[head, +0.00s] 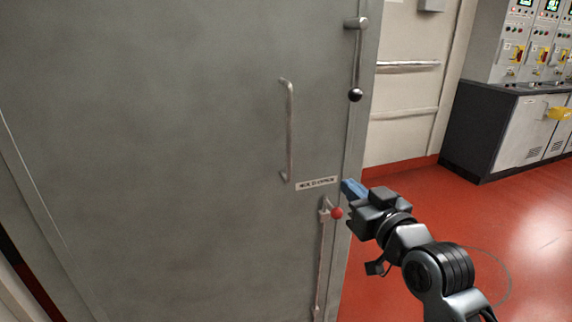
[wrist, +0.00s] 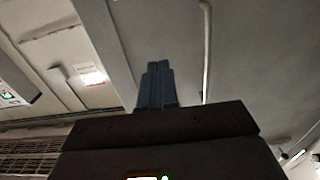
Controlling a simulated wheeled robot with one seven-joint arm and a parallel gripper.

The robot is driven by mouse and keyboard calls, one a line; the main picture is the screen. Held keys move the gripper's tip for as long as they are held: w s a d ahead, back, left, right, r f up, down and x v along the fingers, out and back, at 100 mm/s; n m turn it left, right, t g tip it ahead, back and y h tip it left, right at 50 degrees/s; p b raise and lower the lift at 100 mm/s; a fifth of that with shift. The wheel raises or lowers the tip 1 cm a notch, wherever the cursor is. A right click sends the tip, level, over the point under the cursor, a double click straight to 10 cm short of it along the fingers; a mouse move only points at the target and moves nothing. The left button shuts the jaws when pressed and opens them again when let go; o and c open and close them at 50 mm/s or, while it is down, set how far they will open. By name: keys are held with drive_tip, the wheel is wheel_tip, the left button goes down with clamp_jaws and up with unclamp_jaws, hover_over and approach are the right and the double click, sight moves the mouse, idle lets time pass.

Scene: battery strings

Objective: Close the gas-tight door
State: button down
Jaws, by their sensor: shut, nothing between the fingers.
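The gas-tight door (head: 180,130) is a large grey panel that fills the left and middle of the head view. It stands open, with floor and wall visible past its right edge. It carries a vertical bar handle (head: 290,130), a black-knobbed lever (head: 357,65) at the upper right edge, and a red-knobbed lever (head: 322,255) below a small label (head: 317,183). My gripper (head: 347,187) is shut and empty, its blue fingers at the door's right edge. I cannot tell whether they touch it. In the wrist view the shut fingers (wrist: 156,85) point toward a grey panel with a bar.
Grey control cabinets (head: 530,45) with switches and a dark base stand at the back right. A pale wall with rails (head: 405,67) lies behind the door's edge. The red floor (head: 530,215) is open to the right of the door.

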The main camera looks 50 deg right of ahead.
sight(314, 152)
drive_tip(key=p+x, duration=0.1)
drive_tip(key=x, duration=1.3)
drive_tip(key=shift+w+r, duration=0.2)
drive_tip(key=shift+d, duration=0.15)
